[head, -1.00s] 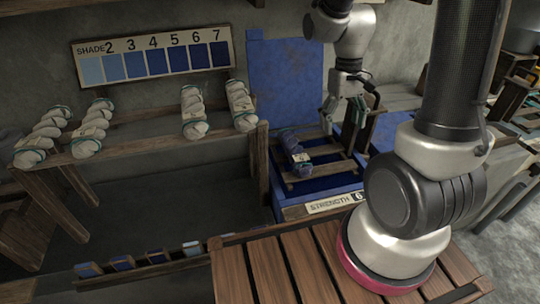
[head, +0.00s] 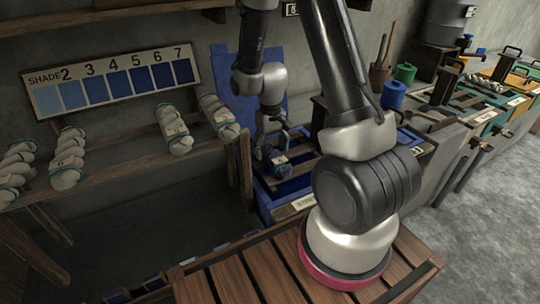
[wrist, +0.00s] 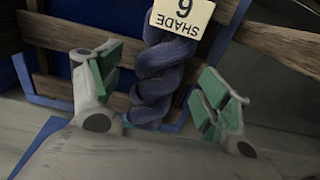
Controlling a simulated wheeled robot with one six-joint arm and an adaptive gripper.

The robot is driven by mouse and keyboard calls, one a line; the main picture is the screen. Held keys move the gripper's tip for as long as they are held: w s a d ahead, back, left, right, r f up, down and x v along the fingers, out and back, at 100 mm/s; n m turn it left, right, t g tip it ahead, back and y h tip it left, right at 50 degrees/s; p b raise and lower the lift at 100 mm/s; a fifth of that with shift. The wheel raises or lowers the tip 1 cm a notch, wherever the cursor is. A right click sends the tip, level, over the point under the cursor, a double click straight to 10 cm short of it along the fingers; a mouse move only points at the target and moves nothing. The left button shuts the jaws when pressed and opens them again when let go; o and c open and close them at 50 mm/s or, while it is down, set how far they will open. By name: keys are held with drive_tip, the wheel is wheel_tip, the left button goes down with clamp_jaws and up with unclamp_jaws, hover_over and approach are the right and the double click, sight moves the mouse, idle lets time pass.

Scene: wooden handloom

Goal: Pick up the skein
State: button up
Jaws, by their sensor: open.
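A dark blue twisted skein (wrist: 160,85) with a cream tag (wrist: 181,16) reading "SHADE 6" lies on a wooden rack (wrist: 70,35) in the wrist view. My gripper (wrist: 158,68) is open, with one green-padded finger on each side of the skein and a visible gap to each.
A wooden post (head: 245,165) stands close left of the vat. Green and blue containers (head: 393,95) and more vats (head: 490,85) stand to the right.

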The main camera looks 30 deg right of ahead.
wheel_tip(320, 180, down, 2)
drive_tip(key=shift+f, duration=0.2)
drive_tip(key=shift+c, duration=0.2)
drive_tip(key=shift+r, duration=0.1)
drive_tip(key=c, duration=1.2)
